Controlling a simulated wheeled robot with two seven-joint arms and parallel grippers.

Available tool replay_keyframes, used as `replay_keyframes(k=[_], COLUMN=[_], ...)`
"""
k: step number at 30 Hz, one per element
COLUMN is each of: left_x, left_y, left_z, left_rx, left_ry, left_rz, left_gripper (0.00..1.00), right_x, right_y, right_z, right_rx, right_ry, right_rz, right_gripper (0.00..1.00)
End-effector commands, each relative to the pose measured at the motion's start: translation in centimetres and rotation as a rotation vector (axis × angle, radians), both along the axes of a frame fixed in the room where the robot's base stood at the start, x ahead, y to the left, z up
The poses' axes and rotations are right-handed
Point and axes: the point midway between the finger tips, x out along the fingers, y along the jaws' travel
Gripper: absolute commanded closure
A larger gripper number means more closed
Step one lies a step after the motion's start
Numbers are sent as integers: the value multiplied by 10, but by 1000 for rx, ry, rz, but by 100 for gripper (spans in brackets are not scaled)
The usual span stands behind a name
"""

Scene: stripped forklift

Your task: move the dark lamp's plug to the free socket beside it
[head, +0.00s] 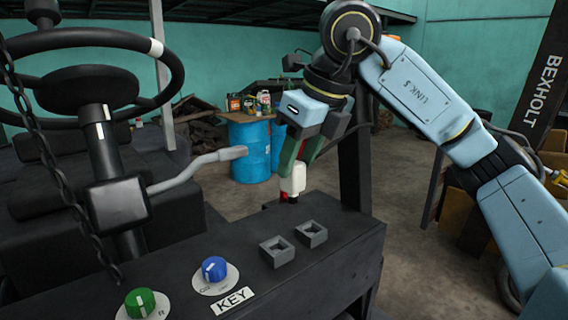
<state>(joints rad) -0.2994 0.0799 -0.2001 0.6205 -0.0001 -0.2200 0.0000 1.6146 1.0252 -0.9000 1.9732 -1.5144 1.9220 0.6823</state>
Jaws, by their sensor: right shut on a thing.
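My right gripper (296,158) comes down from the upper right, its fingers shut on a white piece that looks like the plug (293,180). Red shows at its lower left, and its dark lower end is at the far edge of the dark panel (335,262). I cannot tell whether that end is seated or just above the panel. Two grey square sockets, a nearer one (277,252) and a farther one (312,234), stand side by side on the panel, both empty. No lamp can be clearly made out. My left gripper is not in view.
A green knob (140,302), a blue knob (214,269) and a KEY label (233,301) are at the panel's near left. A grey lever (195,170), steering wheel (92,88) and chain stand left. A blue drum (250,150) is behind. A dark post rises behind the gripper.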

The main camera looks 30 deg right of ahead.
Motion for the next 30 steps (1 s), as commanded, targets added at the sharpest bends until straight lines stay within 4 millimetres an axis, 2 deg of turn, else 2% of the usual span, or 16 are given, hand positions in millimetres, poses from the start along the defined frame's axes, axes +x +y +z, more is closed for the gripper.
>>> replay_keyframes(k=[3, 9, 17, 30], left_x=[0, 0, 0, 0], left_y=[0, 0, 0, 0], left_z=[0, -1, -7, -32], left_rx=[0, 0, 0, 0], left_ry=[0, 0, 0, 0], left_rz=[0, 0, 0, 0], left_gripper=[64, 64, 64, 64], right_x=[2, 3, 3, 3], right_y=[-24, -44, -45, -46], right_z=[-6, -11, -18, -48], right_rx=[4, 5, 4, 4], right_ry=[-2, -14, -18, -17], right_rz=[64, 138, 149, 146], right_gripper=[90, 90, 90, 90])
